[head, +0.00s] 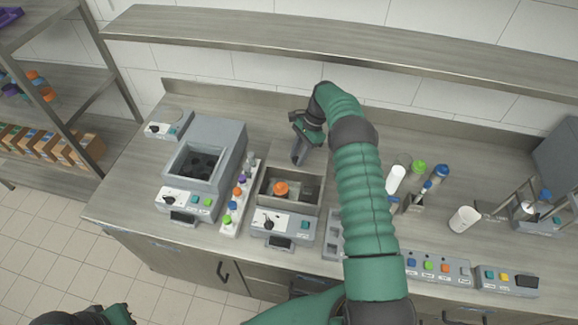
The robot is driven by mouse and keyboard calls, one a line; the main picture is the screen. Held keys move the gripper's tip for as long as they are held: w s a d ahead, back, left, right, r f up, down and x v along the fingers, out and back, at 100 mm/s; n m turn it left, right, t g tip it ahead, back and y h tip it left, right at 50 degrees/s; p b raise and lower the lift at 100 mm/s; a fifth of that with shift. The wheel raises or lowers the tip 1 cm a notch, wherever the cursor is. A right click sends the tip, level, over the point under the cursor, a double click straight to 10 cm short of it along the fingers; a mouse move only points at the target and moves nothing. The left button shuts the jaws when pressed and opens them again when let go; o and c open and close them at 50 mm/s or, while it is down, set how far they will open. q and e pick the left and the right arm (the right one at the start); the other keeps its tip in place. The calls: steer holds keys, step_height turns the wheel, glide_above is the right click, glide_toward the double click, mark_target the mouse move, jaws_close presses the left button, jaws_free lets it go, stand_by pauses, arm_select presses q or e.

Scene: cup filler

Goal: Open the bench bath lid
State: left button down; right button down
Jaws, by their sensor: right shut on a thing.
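A grey bench bath (287,226) stands at the front middle of the bench, with a knob and a display on its front panel. Its basin is uncovered and an orange-capped item (281,188) sits inside. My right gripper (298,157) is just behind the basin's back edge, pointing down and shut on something. What it grips is mostly hidden by the fingers; I cannot tell whether it is the lid. Dark parts of my left arm (88,316) show at the bottom left edge; its jaws cannot be made out.
Right of my right arm are bottles, a white cup (464,219) and button panels (438,267). A shelf (330,35) runs above the back.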

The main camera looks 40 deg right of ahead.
steer(key=shift+a+r, duration=0.15)
steer(key=shift+a, duration=0.2)
steer(key=shift+d, duration=0.1)
steer(key=c, duration=1.5)
jaws_free()
steer(key=shift+d, duration=0.25)
steer(key=o, duration=0.4)
steer(key=shift+w+d+f, duration=0.1)
steer(key=shift+d+f, duration=0.15)
steer(key=shift+d, duration=0.15)
steer(key=shift+a+r, duration=0.15)
steer(key=shift+a, duration=0.25)
steer(key=shift+r, duration=0.2)
arm_select(q)
steer(key=shift+s+d+r+p, duration=0.2)
steer(key=shift+s+r+p, duration=0.05)
steer(key=shift+r+p, duration=0.4)
arm_select(e)
steer(key=v, duration=1.1)
steer(key=shift+d+r, duration=0.1)
steer(key=shift+d, duration=0.2)
